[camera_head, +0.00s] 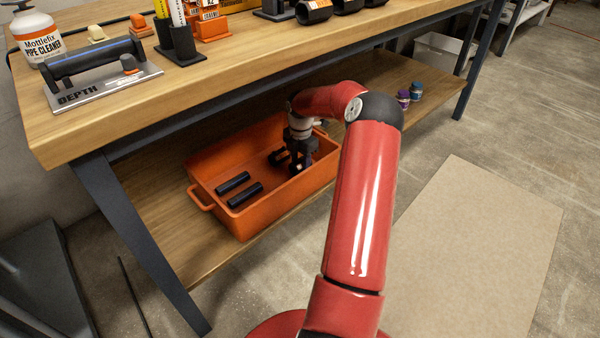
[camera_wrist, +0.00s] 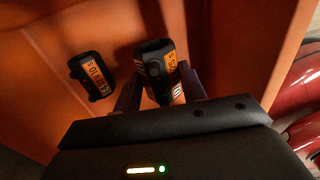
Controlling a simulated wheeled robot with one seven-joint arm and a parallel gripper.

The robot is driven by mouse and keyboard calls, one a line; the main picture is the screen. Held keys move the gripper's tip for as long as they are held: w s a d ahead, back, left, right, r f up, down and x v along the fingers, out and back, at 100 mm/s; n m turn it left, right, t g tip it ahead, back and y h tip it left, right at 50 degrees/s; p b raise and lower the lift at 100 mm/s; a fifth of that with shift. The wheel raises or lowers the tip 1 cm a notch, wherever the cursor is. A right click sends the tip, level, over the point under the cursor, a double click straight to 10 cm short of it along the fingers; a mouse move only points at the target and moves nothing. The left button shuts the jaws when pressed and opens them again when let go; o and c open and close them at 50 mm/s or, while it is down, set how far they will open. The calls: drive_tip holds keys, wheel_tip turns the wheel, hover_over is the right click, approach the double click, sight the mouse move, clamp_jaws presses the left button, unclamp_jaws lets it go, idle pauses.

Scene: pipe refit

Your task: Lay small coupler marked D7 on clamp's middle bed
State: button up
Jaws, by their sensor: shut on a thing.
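My gripper (camera_head: 298,166) reaches down into the orange bin (camera_head: 215,208) on the lower shelf. In the wrist view my gripper (camera_wrist: 160,88) is shut on a short black coupler (camera_wrist: 155,62) with an orange label. Its label is seen at a slant, and I cannot read D7 on it. A second short black coupler (camera_wrist: 91,77) with an orange label lies to the left, apart from the fingers. I cannot pick out the clamp or its middle bed with certainty.
Two long black tubes (camera_head: 232,183) lie at the bin's left. The wooden bench top (camera_head: 180,105) overhangs the shelf. On it stand a cleaner bottle (camera_head: 38,35), a "DEPTH" fixture (camera_head: 125,78) and black holders (camera_head: 183,45). Small jars (camera_head: 416,92) stand on the shelf's right.

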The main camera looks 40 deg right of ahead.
sight(300, 161)
drive_tip(key=shift+r+p, duration=0.6)
drive_tip(key=shift+r, duration=0.3)
drive_tip(key=shift+f, duration=0.1)
wheel_tip(300, 161, down, 5)
drive_tip(key=b, duration=0.5)
